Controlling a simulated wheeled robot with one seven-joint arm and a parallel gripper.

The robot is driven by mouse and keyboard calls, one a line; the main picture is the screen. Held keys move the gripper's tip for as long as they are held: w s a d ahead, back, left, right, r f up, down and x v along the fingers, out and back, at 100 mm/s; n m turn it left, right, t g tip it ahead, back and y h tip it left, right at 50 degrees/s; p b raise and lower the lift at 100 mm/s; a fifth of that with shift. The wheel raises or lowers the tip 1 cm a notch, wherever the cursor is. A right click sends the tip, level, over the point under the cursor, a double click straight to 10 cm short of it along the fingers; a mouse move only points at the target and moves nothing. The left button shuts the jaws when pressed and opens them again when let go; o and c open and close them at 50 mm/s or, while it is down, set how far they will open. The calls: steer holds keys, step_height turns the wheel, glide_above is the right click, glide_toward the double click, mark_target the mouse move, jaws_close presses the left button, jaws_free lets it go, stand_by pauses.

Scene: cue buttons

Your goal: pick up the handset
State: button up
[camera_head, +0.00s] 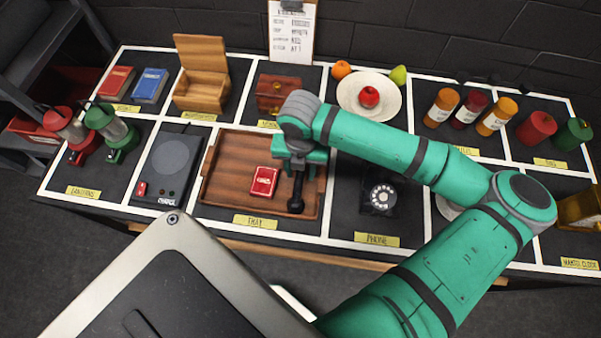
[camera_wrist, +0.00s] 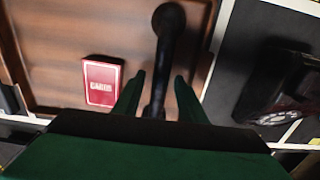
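The black handset (camera_head: 297,192) lies in the wooden tray (camera_head: 228,190), near its right side. Its upper part is hidden by my gripper in the head view. In the wrist view the handset (camera_wrist: 168,45) runs lengthwise up the picture, its lower part between my two fingers. My gripper (camera_head: 300,165) is over the right part of the tray. In the wrist view its fingers (camera_wrist: 158,92) are apart, one on each side of the handset, with gaps showing. The handset's near end is hidden behind my gripper body.
A red card box (camera_head: 264,181) lies in the tray, left of the handset. The black phone base with its dial (camera_head: 380,198) stands in the compartment to the right. A wooden chest (camera_head: 277,93) is behind the tray. A dark device (camera_head: 168,167) stands to the left.

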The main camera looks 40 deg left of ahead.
jaws_close()
steer(key=shift+r, duration=0.1)
